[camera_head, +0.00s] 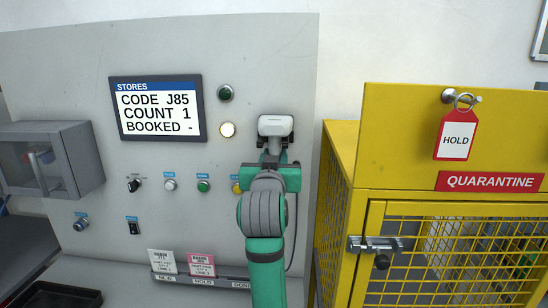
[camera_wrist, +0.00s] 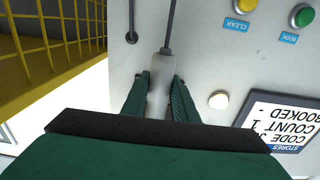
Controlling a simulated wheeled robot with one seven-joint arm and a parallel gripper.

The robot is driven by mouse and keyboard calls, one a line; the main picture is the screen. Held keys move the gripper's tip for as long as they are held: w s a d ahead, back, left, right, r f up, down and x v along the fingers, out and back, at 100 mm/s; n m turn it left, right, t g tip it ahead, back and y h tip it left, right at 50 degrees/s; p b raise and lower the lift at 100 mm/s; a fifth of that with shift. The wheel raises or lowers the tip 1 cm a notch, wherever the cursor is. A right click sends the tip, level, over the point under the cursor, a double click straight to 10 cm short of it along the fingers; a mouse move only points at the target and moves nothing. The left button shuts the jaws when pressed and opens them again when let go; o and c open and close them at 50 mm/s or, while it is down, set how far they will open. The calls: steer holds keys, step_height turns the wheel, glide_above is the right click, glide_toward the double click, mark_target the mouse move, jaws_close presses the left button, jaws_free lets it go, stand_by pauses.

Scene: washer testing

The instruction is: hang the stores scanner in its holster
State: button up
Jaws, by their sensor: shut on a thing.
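The stores scanner (camera_head: 275,125), with a pale grey head, is upright against the right side of the grey panel. My gripper (camera_head: 272,158) is below its head, shut on the handle. In the wrist view my gripper (camera_wrist: 159,92) has a green finger on each side of the scanner's grey handle (camera_wrist: 158,100), and a dark cord runs from the handle's end. Dark parts show beside and below the scanner head in the head view. I cannot tell whether they belong to the holster or whether the scanner sits in it.
The stores display (camera_head: 158,108) reads code J85, count 1, booked "-". A lit cream lamp (camera_head: 228,130) is left of the scanner. Buttons line the panel below. The yellow quarantine cage (camera_head: 400,200) stands close on the right. Tags (camera_head: 201,264) stand at the panel's foot.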

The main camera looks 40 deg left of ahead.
steer(key=shift+f, duration=0.1)
steer(key=shift+s+a+f, duration=0.1)
steer(key=shift+f, duration=0.3)
steer(key=o, duration=1.1)
steer(key=v, duration=1)
steer(key=shift+s+d, duration=0.25)
steer(key=shift+s, duration=0.05)
